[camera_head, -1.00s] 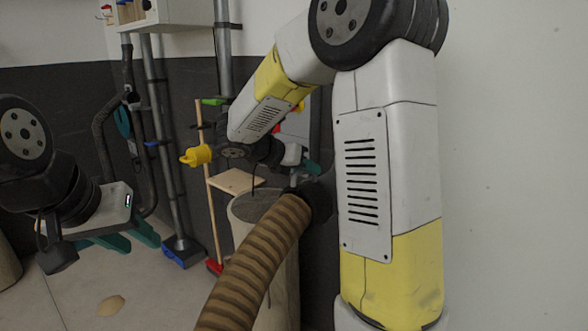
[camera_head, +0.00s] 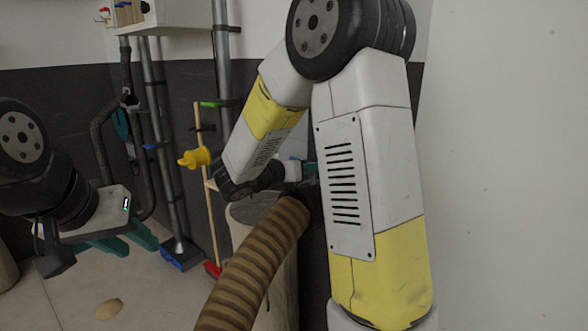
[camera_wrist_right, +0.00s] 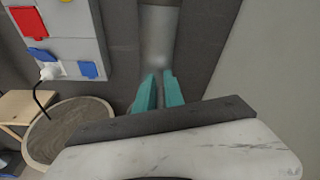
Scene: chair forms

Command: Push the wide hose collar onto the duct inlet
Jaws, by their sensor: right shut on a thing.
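The brown ribbed hose (camera_head: 255,265) rises from the bottom of the head view, and its upper end passes behind my right arm. Only a dark sliver of the wide hose collar (camera_head: 314,207) shows there. My right gripper (camera_head: 310,171) is mostly hidden behind my forearm; in the right wrist view its teal fingers (camera_wrist_right: 159,91) are close together, and the gripped part is hidden. A grey metal pipe (camera_wrist_right: 158,35) stands beyond the fingertips; I cannot tell if it is the duct inlet. My left gripper (camera_head: 125,242) is open and empty at the left.
A pale barrel (camera_head: 283,300) stands behind the hose; its round top shows in the right wrist view (camera_wrist_right: 75,130). A grey socket box (camera_wrist_right: 72,40) with a plugged cable is on the wall. Pipes (camera_head: 165,150), a yellow object (camera_head: 194,158) and brooms (camera_head: 184,253) line the back. Left floor is mostly clear.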

